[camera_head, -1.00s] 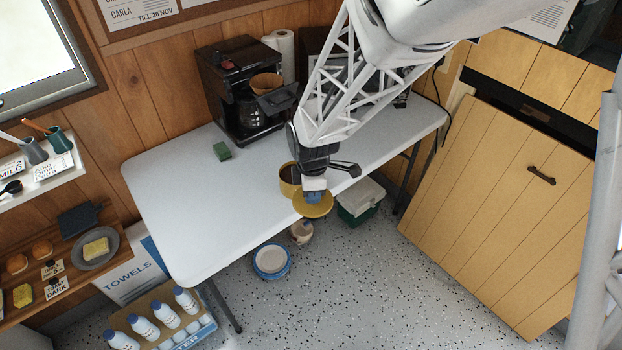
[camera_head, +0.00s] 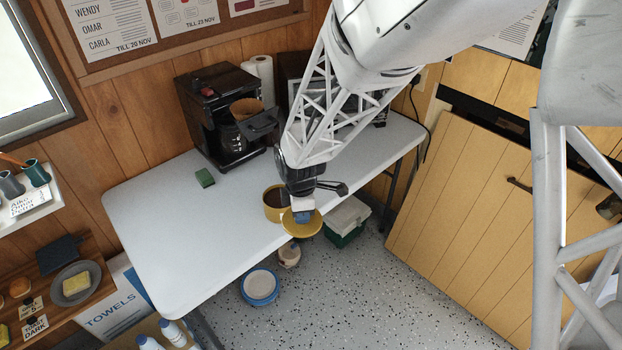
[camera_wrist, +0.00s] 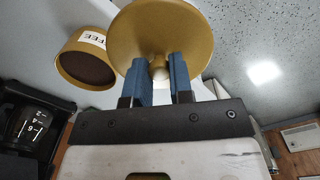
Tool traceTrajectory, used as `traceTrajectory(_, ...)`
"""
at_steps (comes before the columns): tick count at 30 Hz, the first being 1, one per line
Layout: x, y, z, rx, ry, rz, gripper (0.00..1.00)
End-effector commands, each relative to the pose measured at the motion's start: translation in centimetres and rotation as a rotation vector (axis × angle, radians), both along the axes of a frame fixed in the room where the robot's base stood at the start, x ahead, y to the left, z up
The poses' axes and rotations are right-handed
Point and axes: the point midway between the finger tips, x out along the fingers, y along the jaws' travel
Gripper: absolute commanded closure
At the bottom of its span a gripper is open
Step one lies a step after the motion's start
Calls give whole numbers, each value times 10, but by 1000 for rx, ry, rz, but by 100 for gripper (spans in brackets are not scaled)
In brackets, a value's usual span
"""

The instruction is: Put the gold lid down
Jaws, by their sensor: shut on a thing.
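The gold lid (camera_head: 301,228) is a round, shallow disc, held at the front edge of the white table. In the wrist view the lid (camera_wrist: 160,28) fills the top middle, with its knob between the blue fingertips. My gripper (camera_wrist: 161,80) is shut on that knob; in the head view my gripper (camera_head: 302,214) hides part of the lid. An open gold coffee canister (camera_head: 272,210) stands on the table just left of and behind the lid. The canister (camera_wrist: 82,62) shows dark contents and a partly visible label in the wrist view.
The white table (camera_head: 180,240) is clear on its left and middle. A black coffee maker (camera_head: 225,115) stands at the back, with a green sponge (camera_head: 205,178) before it. A blue-rimmed bucket (camera_head: 259,286) and a green box (camera_head: 346,222) are on the floor.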

Motion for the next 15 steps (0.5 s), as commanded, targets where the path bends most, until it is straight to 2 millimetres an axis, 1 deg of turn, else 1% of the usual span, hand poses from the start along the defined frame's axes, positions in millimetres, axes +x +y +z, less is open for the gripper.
traceTrajectory(9,49,-34,-30,0,1,-32,100)
traceTrajectory(15,74,-54,-47,-1,1,-46,100)
